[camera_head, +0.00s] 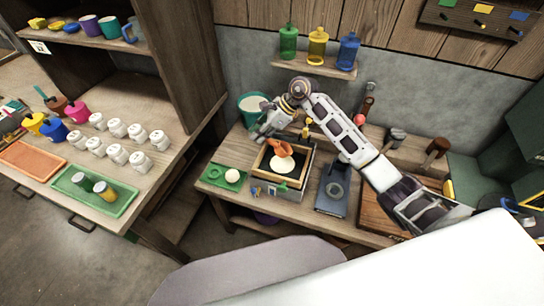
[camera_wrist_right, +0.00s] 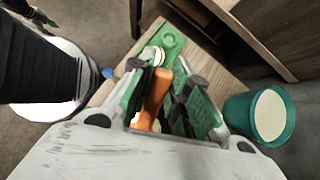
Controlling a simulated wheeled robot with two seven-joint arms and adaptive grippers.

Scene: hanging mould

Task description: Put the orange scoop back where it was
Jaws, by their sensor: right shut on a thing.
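The orange scoop (camera_head: 283,149) is above a wooden-framed box (camera_head: 262,163) with a dark inside on the workbench. Its orange handle (camera_wrist_right: 153,95) stands between the green fingers of my right gripper in the right wrist view. My right gripper (camera_head: 270,128) is shut on the scoop, reaching in from the right over the back of the box. A pale round patch (camera_head: 283,164) shows just below the scoop; I cannot tell whether it is the scoop's load or lies in the box. A teal bucket of white material (camera_head: 254,104) stands behind, also in the wrist view (camera_wrist_right: 271,117). My left gripper is not in view.
A green tray (camera_head: 211,173) with a white ball lies left of the box. A blue-grey plate (camera_head: 331,193) with a ring is to the right. Bottles stand on a wall shelf (camera_head: 312,68) above. Hammers hang or stand at the back right. Another table (camera_head: 150,190) holds jars and trays.

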